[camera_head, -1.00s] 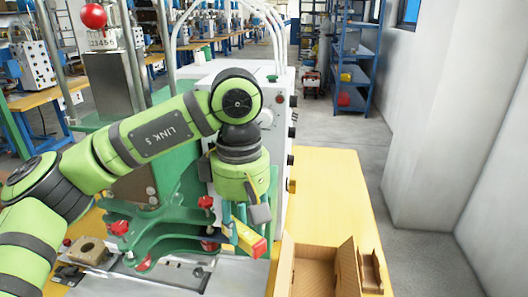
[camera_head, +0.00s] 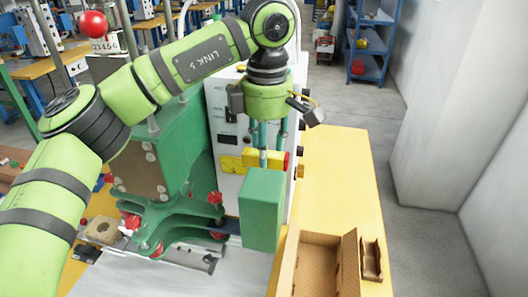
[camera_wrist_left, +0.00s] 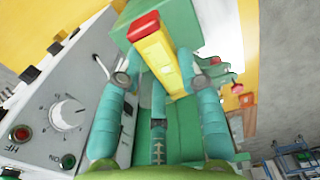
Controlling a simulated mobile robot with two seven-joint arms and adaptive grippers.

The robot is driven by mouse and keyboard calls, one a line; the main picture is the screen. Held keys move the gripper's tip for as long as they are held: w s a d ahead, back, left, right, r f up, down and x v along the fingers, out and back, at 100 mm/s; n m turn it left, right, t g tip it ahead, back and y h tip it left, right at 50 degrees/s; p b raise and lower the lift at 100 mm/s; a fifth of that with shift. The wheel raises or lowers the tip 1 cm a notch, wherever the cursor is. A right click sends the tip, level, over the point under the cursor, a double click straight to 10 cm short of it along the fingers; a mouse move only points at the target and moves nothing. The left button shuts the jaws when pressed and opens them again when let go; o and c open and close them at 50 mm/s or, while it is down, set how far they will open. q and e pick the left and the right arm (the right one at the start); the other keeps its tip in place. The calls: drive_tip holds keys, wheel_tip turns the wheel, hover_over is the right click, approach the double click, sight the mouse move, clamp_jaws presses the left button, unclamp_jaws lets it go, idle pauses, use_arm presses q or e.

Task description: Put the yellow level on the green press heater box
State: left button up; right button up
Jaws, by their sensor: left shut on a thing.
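My left gripper (camera_head: 261,155) hangs downward in front of the white cabinet, shut on the yellow level (camera_head: 262,158). The level is a short yellow bar with a red end, held about level in the head view. It also shows between the fingers in the left wrist view (camera_wrist_left: 158,50). A green box (camera_head: 261,210) stands just below the level in the head view, and its upper part shows behind the level in the wrist view (camera_wrist_left: 125,28). I cannot tell whether the level touches it. My right gripper is not in view.
The green press (camera_head: 185,150) with red knobs stands left of the gripper. The white cabinet (camera_head: 228,110) with dials is behind. An open cardboard box (camera_head: 318,262) sits on the yellow table (camera_head: 345,180) at right. The table beyond it is clear.

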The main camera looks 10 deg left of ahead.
sight(264, 178)
use_arm(q)
drive_tip(key=shift+w+a+f, duration=0.35)
drive_tip(key=shift+w+f, duration=0.05)
drive_tip(key=shift+w, duration=0.2)
wheel_tip(264, 178, down, 3)
drive_tip(key=shift+f+p, duration=0.1)
drive_tip(key=shift+p, duration=0.95)
drive_tip(key=shift+f, duration=0.45)
drive_tip(key=shift+f, duration=0.15)
drive_tip(key=o, duration=1.1)
drive_tip(key=shift+o, duration=0.2)
